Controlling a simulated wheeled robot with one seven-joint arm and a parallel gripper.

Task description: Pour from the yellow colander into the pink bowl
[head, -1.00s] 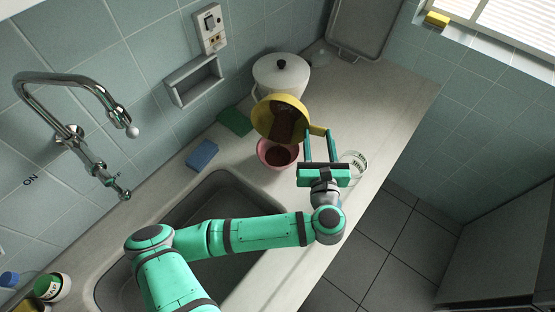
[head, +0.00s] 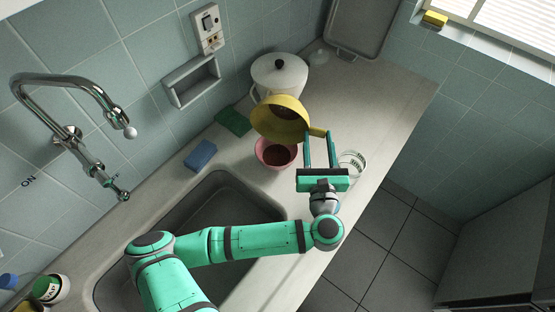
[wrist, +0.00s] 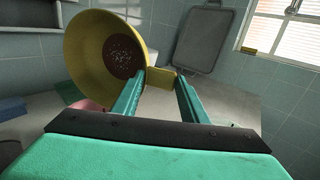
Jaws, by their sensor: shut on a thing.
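My gripper (head: 319,136) is shut on the short handle of the yellow colander (head: 275,123). The colander is held tilted above and just behind the pink bowl (head: 264,155). Brown contents show inside the colander, also in the wrist view (wrist: 85,45), where its opening faces the camera. The pink bowl stands on the counter and has brown contents inside. In the wrist view only a bit of the bowl (wrist: 85,104) shows below the colander; the rest is hidden. I see no falling stream between them.
A white lidded pot (head: 290,75) stands close behind the colander. A clear glass (head: 352,164) stands right of my gripper near the counter edge. A blue sponge (head: 201,155) and a green sponge (head: 234,122) lie left of the bowl. The sink (head: 205,225) is in front.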

